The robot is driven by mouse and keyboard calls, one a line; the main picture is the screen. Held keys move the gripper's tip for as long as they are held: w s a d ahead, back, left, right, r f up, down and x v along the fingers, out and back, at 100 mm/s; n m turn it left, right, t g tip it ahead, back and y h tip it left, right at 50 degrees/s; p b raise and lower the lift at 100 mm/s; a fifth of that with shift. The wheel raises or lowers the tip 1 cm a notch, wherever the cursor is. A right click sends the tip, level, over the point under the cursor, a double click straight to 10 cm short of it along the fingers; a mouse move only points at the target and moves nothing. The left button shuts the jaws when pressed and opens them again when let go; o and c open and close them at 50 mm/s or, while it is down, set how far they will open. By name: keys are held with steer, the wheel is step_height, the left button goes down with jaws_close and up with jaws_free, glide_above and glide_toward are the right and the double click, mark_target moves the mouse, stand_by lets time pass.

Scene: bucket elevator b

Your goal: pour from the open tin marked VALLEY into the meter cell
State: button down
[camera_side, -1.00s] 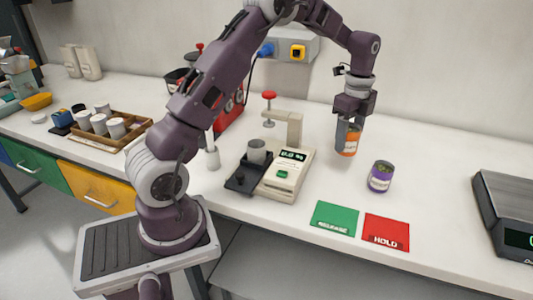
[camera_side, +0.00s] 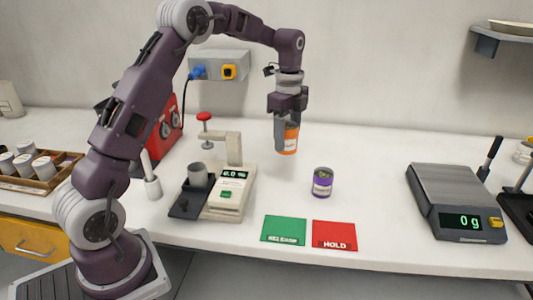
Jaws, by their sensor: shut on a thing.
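My gripper (camera_side: 287,122) is shut on an orange tin (camera_side: 290,140) with a pale label. It holds the tin upright above the counter, behind and left of a purple tin. The purple tin (camera_side: 322,183) stands upright and open on the counter, with greenish contents at its top. Both labels are too small to read, so I cannot tell which tin is marked VALLEY. The meter (camera_side: 231,193) is a cream device left of my gripper. A grey cup (camera_side: 198,175), apparently the meter cell, stands on its dark left platform. The inside of the cup is hidden.
A green RELEASE card (camera_side: 284,229) and a red HOLD card (camera_side: 334,235) lie at the front edge. A scale (camera_side: 457,200) reading 0 g stands right. The meter's arm with a red knob (camera_side: 204,116) rises behind the cup. Clear counter lies between purple tin and scale.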

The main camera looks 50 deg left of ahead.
step_height(320, 180, up, 9)
steer(key=s+a, duration=0.8)
steer(key=a, duration=0.3)
steer(key=s+a, duration=0.5)
steer(key=s, duration=0.6)
steer(key=s+a, duration=0.5)
steer(key=s, duration=0.6)
step_height(320, 180, down, 5)
steer(key=shift+s+d+f, duration=0.1)
steer(key=shift+d, duration=0.05)
steer(key=shift+w+d+f+g+y, duration=0.4)
steer(key=shift+w+f+g+y, duration=0.15)
steer(key=shift+g, duration=0.25)
steer(key=shift+r, duration=0.1)
